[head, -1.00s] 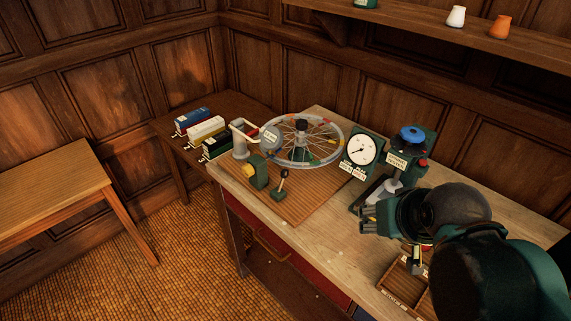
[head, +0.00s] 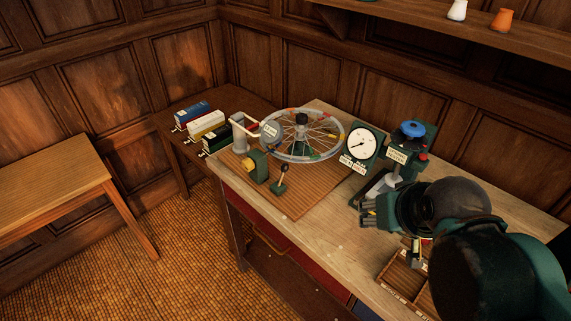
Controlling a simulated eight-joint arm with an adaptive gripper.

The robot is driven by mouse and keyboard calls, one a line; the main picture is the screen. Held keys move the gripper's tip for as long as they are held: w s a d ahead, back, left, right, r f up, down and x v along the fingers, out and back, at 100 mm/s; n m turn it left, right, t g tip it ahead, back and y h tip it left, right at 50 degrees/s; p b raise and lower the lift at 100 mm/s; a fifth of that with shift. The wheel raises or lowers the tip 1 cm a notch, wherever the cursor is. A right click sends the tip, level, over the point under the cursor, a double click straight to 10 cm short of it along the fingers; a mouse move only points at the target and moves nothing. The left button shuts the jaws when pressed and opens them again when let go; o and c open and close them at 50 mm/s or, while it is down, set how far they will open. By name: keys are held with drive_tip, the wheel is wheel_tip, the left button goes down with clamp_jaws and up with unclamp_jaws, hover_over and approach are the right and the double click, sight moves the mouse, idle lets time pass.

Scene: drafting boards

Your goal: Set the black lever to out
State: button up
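The black lever (head: 284,178) stands on a small green base at the front of a ribbed wooden board, in front of a spoked wheel (head: 316,150). It is a short stalk with a dark knob and leans a little to the right. Any marking for its positions is too small to read. My gripper (head: 366,213) is to the right of the lever, clear of it, above the bench and pointing left. Its grey fingers are small and partly overlap, so their opening is not clear. I see nothing held in it.
A green block with a yellow part (head: 255,163) stands just left of the lever. A dial gauge (head: 361,143) and a device with a blue knob (head: 411,131) stand behind my gripper. A wooden tray (head: 400,277) lies below my arm. Bare bench lies between board and gripper.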

drive_tip(key=c, duration=0.3)
drive_tip(key=w+a+r+n+g+y+p, duration=0.1)
drive_tip(key=w+a+r+g+p, duration=0.1)
drive_tip(key=w+a+r+p, duration=0.3)
drive_tip(key=w+a+r+g+p, duration=0.1)
drive_tip(key=w+a+r+p, duration=0.1)
drive_tip(key=w+a+p, duration=0.4)
drive_tip(key=n+g+y+p, duration=0.1)
drive_tip(key=g+p, duration=0.4)
drive_tip(key=p, duration=1)
hover_over(286, 165)
drive_tip(key=shift+w+d+f, duration=0.1)
drive_tip(key=shift+d+f, duration=0.05)
drive_tip(key=shift+f, duration=0.7)
drive_tip(key=shift+w+d+f, duration=0.1)
drive_tip(key=shift+d+f, duration=0.05)
drive_tip(key=shift+f, duration=0.75)
drive_tip(key=shift+d+f, duration=0.15)
drive_tip(key=shift+f, duration=0.7)
drive_tip(key=shift+s+a+f, duration=0.1)
drive_tip(key=shift+a+f, duration=0.1)
drive_tip(key=shift+f, duration=1.05)
drive_tip(key=shift+a+f, duration=0.2)
drive_tip(key=shift+f, duration=1.1)
drive_tip(key=shift+s+a+f, duration=0.1)
drive_tip(key=shift+a+f, duration=0.1)
drive_tip(key=shift+f, duration=1.05)
